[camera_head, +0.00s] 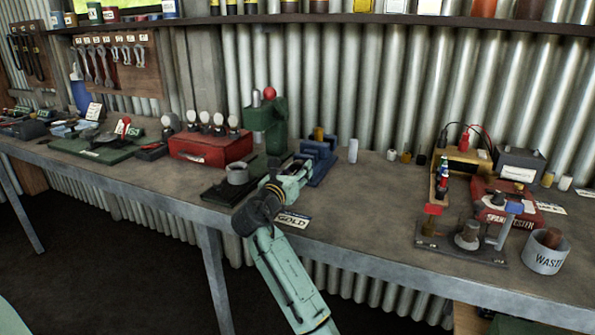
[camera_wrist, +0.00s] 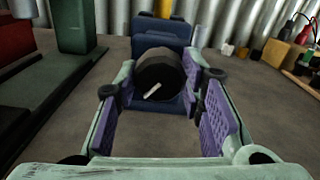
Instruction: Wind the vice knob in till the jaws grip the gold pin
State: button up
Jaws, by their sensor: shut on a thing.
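The blue vice (camera_head: 322,165) stands on the bench near the wall, and its body also shows in the wrist view (camera_wrist: 163,30). The gold pin (camera_head: 319,134) stands upright at the top of the vice; in the wrist view only its lower part (camera_wrist: 162,8) shows at the upper edge. Whether the jaws touch it I cannot tell. The round black vice knob (camera_wrist: 158,72) faces me with a pale line mark slanting up to the right. My gripper (camera_head: 290,175) reaches in from the front, its purple-padded fingers shut on the knob's two sides.
A green press (camera_head: 268,125) on a dark base stands close left of the vice, with a red box (camera_head: 210,148) farther left. A white cylinder (camera_head: 353,150) stands just right. A GOLD card (camera_head: 292,219) lies at the front. The bench right of the vice is mostly clear.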

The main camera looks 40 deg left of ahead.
jog(key=shift+r+m+p, duration=0.1)
jog(key=shift+m+p, duration=0.2)
jog(key=shift+m, duration=0.2)
jog(key=shift+c, duration=0.3)
jog(key=shift+m, duration=1.4)
jog(key=o, duration=1.1)
jog(key=shift+o, duration=0.2)
jog(key=shift+s, duration=0.15)
jog(key=v, duration=1.1)
jog(key=shift+s+d, duration=0.15)
jog(key=shift+s, duration=0.25)
